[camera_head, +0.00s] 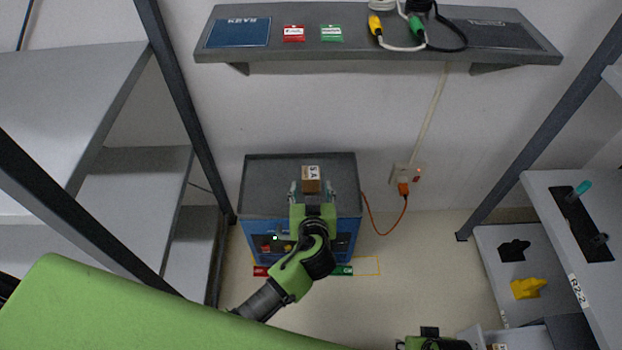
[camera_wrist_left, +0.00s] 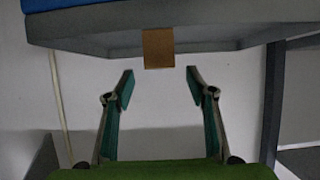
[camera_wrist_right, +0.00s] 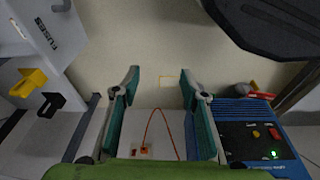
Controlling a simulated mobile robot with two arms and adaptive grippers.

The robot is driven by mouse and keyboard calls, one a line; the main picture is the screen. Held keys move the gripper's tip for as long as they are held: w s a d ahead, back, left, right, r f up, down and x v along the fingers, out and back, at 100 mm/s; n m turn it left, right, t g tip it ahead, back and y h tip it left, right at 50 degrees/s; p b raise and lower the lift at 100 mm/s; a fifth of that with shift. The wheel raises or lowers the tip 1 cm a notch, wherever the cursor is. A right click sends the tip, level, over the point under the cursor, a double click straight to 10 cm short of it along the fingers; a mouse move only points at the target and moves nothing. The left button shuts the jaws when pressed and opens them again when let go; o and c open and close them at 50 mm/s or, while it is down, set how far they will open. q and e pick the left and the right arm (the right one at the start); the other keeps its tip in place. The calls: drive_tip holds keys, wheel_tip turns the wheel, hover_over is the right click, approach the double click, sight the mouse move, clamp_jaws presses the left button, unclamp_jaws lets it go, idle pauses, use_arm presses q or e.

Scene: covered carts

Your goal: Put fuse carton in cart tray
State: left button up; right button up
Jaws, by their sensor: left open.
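The fuse carton (camera_head: 311,181) is a small brown box with a white label reading "5 A". It shows in the head view over the dark grey tray (camera_head: 270,175) on top of the blue cart (camera_head: 340,237), and appears to stand in it. My left gripper (camera_head: 311,190) is open at the carton's near side. In the left wrist view the carton (camera_wrist_left: 158,48) shows brown just beyond the spread fingertips (camera_wrist_left: 159,75), apart from both. My right gripper (camera_wrist_right: 160,74) is open and empty above the floor; only its body shows at the head view's bottom edge.
A wall shelf (camera_head: 380,48) with a blue book, cards and cables hangs behind the cart. An orange cable (camera_head: 405,210) runs from a wall socket to the cart. Floor right of the cart is clear.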

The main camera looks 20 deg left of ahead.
use_arm(q)
drive_tip(key=v, duration=0.6)
drive_tip(key=s+a+f+m+g+h, duration=0.2)
drive_tip(key=s+a+f+g, duration=0.2)
drive_tip(key=s+f, duration=0.7)
drive_tip(key=s+a+f+m+g+h, duration=0.1)
drive_tip(key=s+a+f+m+g, duration=0.2)
drive_tip(key=s+f, duration=0.8)
drive_tip(key=a+f+g, duration=0.1)
drive_tip(key=g, duration=0.1)
drive_tip(key=shift+a+f+g+h, duration=0.2)
drive_tip(key=shift+a+g+h, duration=0.1)
drive_tip(key=shift+g+h, duration=0.1)
use_arm(e)
drive_tip(key=shift+s+f, duration=0.15)
drive_tip(key=shift+f, duration=0.4)
drive_tip(key=shift+s+f, duration=0.15)
drive_tip(key=shift+f, duration=0.35)
use_arm(q)
drive_tip(key=shift+s, duration=0.15)
